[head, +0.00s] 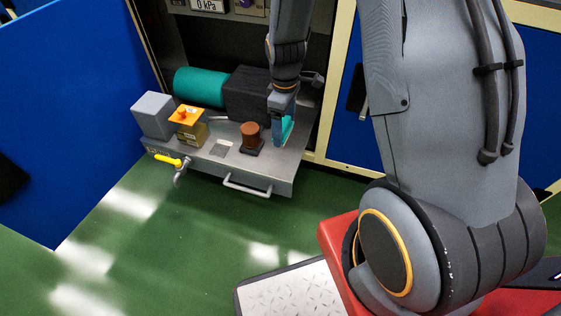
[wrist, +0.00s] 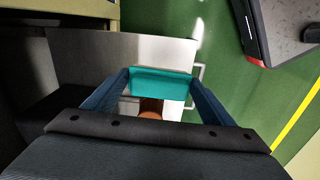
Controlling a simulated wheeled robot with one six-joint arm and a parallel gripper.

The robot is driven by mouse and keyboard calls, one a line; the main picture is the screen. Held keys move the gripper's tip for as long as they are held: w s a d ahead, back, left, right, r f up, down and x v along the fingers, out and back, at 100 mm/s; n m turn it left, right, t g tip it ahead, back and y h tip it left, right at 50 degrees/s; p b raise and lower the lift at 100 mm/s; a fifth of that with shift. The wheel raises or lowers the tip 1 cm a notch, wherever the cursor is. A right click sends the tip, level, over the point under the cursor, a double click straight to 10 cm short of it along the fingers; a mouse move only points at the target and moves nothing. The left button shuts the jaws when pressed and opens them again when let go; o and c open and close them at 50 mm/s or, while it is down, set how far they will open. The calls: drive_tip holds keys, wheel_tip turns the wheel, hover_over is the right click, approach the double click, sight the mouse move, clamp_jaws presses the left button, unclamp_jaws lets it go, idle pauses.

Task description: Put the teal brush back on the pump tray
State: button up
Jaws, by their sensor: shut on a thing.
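My gripper (head: 281,128) is shut on the teal brush (head: 288,128), over the right part of the grey pump tray (head: 215,168). In the wrist view the teal brush (wrist: 161,84) is a teal block between the two blue fingers of my gripper (wrist: 161,88). The tray (wrist: 90,58) lies below it there. I cannot tell whether the brush's lower end touches the tray. A reddish-brown cylinder (head: 250,130) on a dark base stands just left of the brush; its top (wrist: 151,107) partly shows in the wrist view.
The tray carries a teal cylinder (head: 200,87), a dark block (head: 247,94), a grey box (head: 152,114) and a brass block (head: 192,132) with an orange top. A yellow-handled valve (head: 167,159) and a handle (head: 246,187) project at the front. Blue panels (head: 75,90) flank the cabinet.

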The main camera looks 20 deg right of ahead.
drive_tip(key=shift+w+f+n, duration=0.15)
drive_tip(key=shift+f+n, duration=0.15)
drive_tip(key=shift+f, duration=0.25)
wheel_tip(320, 180, down, 10)
drive_tip(key=b, duration=0.3)
drive_tip(key=shift+r, duration=0.15)
drive_tip(key=o, duration=1.1)
